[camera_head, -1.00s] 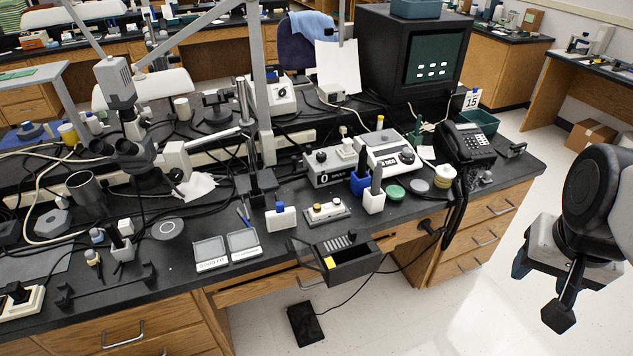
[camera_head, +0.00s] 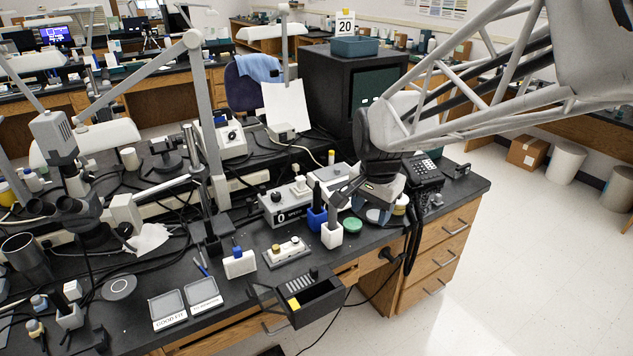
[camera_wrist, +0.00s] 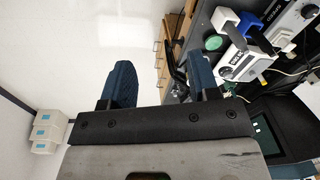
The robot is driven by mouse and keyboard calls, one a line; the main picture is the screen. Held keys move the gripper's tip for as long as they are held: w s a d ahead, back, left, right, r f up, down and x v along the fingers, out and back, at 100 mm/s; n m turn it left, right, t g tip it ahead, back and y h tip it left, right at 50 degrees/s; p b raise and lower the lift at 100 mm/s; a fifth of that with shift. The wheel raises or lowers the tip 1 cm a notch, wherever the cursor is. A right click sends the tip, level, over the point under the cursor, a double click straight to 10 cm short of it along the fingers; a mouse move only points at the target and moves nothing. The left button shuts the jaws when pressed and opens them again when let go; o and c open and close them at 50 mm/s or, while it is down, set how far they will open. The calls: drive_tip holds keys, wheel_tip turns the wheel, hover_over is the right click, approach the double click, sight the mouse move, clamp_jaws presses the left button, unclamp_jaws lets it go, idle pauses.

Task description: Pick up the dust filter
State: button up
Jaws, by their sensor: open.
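I cannot tell for sure which thing is the dust filter. A small dark drawer (camera_head: 322,306) stands pulled out from the bench front; it holds a grey ribbed piece (camera_head: 300,285) and a small yellow piece (camera_head: 294,304). My gripper (camera_head: 358,203) is above the right part of the bench, up and to the right of the drawer, and partly hides the scale and phone area. In the wrist view its two blue fingers (camera_wrist: 164,86) are spread apart, with nothing seen between them.
A white holder with a black-handled tool (camera_head: 332,234), a blue holder (camera_head: 316,219) and a green disc (camera_head: 352,225) stand near my gripper. A phone (camera_head: 424,172) is to the right. A black cabinet (camera_head: 335,100) rises behind.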

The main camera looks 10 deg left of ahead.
drive_tip(key=w+a+f+m, duration=0.1)
drive_tip(key=w+a+f, duration=0.25)
drive_tip(key=a, duration=0.55)
drive_tip(key=w+a+f+m, duration=0.1)
drive_tip(key=w+a+f, duration=0.1)
drive_tip(key=a+f, duration=0.5)
drive_tip(key=m+g, duration=0.1)
drive_tip(key=m, duration=0.2)
hover_over(236, 248)
drive_tip(key=shift+h, duration=0.3)
wheel_tip(236, 248, down, 9)
drive_tip(key=shift+f, duration=0.1)
drive_tip(key=shift+f, duration=1.15)
drive_tip(key=shift+f, duration=0.15)
drive_tip(key=shift+d+f, duration=0.1)
drive_tip(key=shift+f, duration=2.4)
drive_tip(key=shift+c, duration=0.3)
